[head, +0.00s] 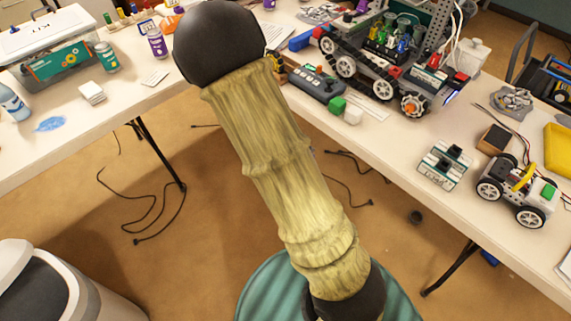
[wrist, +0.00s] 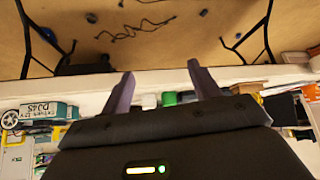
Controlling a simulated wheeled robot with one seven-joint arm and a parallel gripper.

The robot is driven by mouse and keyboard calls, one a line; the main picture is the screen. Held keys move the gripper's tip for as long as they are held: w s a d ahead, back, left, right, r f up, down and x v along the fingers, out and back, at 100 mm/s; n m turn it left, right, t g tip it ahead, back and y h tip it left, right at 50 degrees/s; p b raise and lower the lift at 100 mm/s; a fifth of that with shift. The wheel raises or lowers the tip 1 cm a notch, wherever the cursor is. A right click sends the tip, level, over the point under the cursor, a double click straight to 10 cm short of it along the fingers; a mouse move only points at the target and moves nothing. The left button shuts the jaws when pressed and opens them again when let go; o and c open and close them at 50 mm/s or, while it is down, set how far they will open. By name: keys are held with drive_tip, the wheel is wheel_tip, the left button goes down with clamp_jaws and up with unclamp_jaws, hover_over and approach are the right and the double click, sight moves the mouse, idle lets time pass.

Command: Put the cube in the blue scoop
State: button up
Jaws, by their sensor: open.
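A green cube (head: 337,105) and a white cube (head: 353,116) sit side by side at the near edge of the right-hand table, in front of a dark control pad. In the wrist view the green cube (wrist: 169,98) and the white cube (wrist: 149,101) show between my fingers, beyond the tips. My gripper (wrist: 162,86) is open and empty; it does not show in the head view. A blue object (head: 300,40) lies behind the pad, beside the tracked robot; I cannot tell whether it is the scoop. Part of the table behind my arm is hidden.
The dark control pad (head: 315,83) and a large tracked robot (head: 385,60) stand close behind the cubes. A small wheeled robot (head: 517,193) and a circuit board (head: 445,165) are farther right. The left table (head: 120,100) holds a kit box, cans and a bottle. Cables lie on the floor.

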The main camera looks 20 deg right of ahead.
drive_tip(key=s+a+r+n+g+y, duration=0.2)
drive_tip(key=s+a+r+n+y, duration=0.3)
drive_tip(key=s+a+r+n, duration=0.4)
drive_tip(key=shift+s+r+n+y, duration=0.3)
drive_tip(key=shift+s+r+n, duration=0.2)
drive_tip(key=shift+s+r, duration=0.55)
drive_tip(key=shift+o, duration=0.5)
drive_tip(key=shift+s+a+f, duration=0.1)
drive_tip(key=shift+s+f, duration=0.1)
